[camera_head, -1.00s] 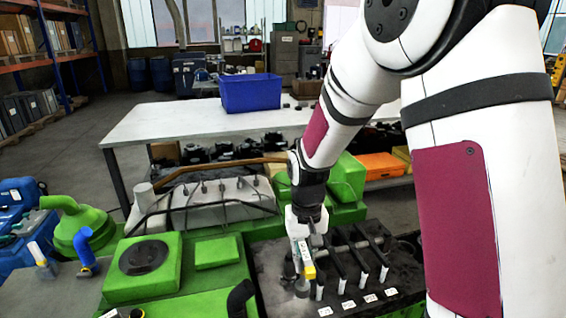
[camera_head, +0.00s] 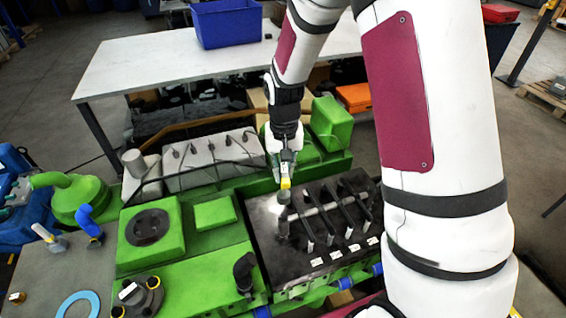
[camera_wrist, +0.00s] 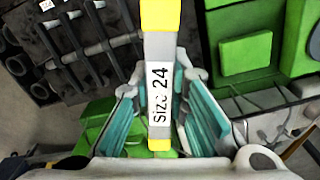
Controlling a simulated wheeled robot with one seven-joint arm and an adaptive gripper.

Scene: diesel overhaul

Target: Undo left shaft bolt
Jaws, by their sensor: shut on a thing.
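My gripper (camera_head: 286,158) is shut on a yellow and grey tool (camera_head: 284,183), held upright above the left part of the black engine top (camera_head: 262,215). In the wrist view the tool (camera_wrist: 158,95) bears the label "Size 24" and stands between my teal-padded fingers. A grey shaft (camera_head: 318,209) with several dark rockers runs across the engine top. The tool's lower end is over the shaft's left end. The left shaft bolt is hidden or too small to make out, so I cannot tell whether the tool sits on it.
A green engine body (camera_head: 190,270) surrounds the black top. A white table (camera_head: 140,62) with a blue bin (camera_head: 226,24) stands behind. A grey bench (camera_head: 35,275) at the left holds a blue ring (camera_head: 78,304) and small parts. My arm fills the right side.

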